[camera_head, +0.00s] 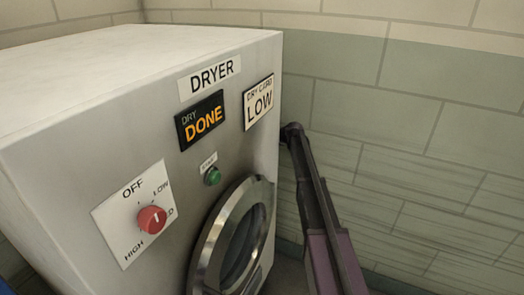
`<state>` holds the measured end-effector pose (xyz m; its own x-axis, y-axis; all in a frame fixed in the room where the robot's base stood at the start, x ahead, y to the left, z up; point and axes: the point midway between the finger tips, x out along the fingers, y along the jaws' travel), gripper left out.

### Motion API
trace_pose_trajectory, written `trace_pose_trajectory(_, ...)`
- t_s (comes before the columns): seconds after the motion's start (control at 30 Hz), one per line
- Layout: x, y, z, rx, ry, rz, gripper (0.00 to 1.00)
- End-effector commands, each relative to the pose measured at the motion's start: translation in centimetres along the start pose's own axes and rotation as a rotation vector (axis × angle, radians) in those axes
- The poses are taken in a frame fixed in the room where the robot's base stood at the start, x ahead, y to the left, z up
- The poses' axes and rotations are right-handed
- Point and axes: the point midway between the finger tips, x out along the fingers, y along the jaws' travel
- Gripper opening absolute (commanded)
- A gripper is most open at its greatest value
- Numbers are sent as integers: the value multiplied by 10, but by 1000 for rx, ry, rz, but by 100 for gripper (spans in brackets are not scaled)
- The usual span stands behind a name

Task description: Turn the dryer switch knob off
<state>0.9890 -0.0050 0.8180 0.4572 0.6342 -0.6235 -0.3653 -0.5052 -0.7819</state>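The dryer (120,100) is a grey-white box on the left side of the head view. Its switch knob (151,220) is red and round, on a white label plate (125,240) on the front face. The plate reads OFF at the top, then LOW, a partly covered word ending in D at the right, and HIGH at the bottom. The knob has a short white mark on its face; I cannot tell for sure which word it points at. My gripper is not in view. Nothing touches the knob.
The dryer also carries a green start button (212,176), a DRY DONE sign (200,120), a LOW card (258,102) and a round metal-rimmed door (205,250). A dark and purple jointed arm part, likely mine, stands right of the dryer. A tiled wall (420,120) is behind.

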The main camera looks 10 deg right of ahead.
Motion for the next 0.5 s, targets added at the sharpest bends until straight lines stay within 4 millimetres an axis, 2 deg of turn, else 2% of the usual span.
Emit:
trace_pose_trajectory(0.37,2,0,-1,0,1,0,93)
trace_pose_trajectory(0.5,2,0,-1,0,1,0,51)
